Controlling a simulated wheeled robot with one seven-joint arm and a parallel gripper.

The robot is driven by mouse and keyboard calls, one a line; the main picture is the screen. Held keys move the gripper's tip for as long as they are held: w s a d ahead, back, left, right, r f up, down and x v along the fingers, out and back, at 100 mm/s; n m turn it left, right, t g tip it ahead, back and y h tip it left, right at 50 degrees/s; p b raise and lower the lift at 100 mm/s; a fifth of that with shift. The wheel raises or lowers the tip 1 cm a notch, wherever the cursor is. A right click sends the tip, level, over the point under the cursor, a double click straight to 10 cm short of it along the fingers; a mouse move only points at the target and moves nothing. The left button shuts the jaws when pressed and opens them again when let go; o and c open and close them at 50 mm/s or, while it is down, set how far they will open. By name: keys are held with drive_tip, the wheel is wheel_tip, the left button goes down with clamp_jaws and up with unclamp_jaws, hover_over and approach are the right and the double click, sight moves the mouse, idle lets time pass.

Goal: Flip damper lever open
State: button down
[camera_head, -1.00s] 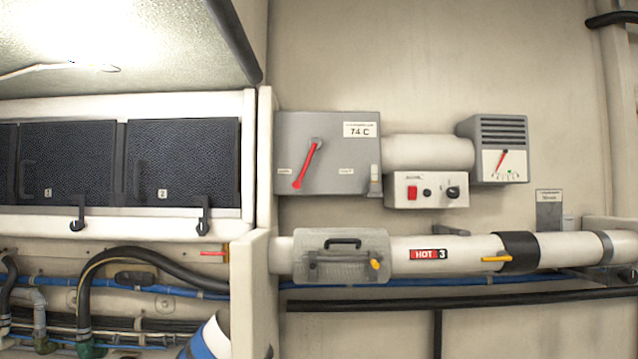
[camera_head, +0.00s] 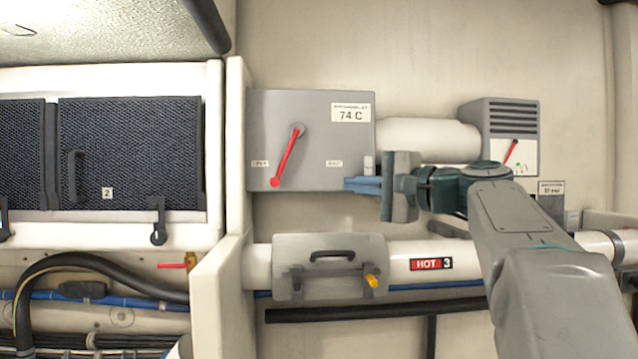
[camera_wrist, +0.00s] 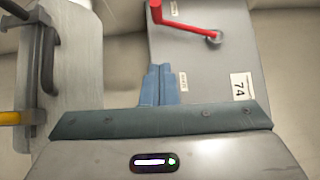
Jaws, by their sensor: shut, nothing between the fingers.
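The damper lever (camera_head: 288,156) is a red handle on the front of a grey box (camera_head: 318,172) labelled 74 C. It runs from a grey pivot at the upper right down to a red knob at the lower left, near a small label. A second small label sits to its right. In the wrist view the red lever (camera_wrist: 185,25) is at the top. My gripper (camera_head: 350,185) is shut and empty, with blue fingers by the box's lower right corner, to the right of the lever and apart from it. The fingers also show in the wrist view (camera_wrist: 160,84).
A white pipe (camera_head: 425,140) joins the box to a louvred grey unit (camera_head: 510,120) on the right. Below, a hatch with a black handle (camera_head: 330,265) sits on a white pipe marked HOT 3 (camera_head: 400,252). Dark panels (camera_head: 130,150) are at the left.

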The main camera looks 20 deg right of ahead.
sight(287, 153)
drive_tip(key=s+a+p+x, duration=0.1)
drive_tip(key=a+p+x, duration=0.1)
drive_tip(key=x, duration=1)
drive_tip(key=shift+s+a+p, duration=0.15)
drive_tip(key=shift+a+p, duration=0.2)
drive_tip(key=shift+p, duration=0.45)
drive_tip(key=a+m+t+b, duration=0.1)
drive_tip(key=b, duration=0.1)
drive_tip(key=a+m+t+b, duration=0.1)
drive_tip(key=b, duration=0.2)
drive_tip(key=shift+a+r+y, duration=0.25)
drive_tip(key=shift+y, duration=0.15)
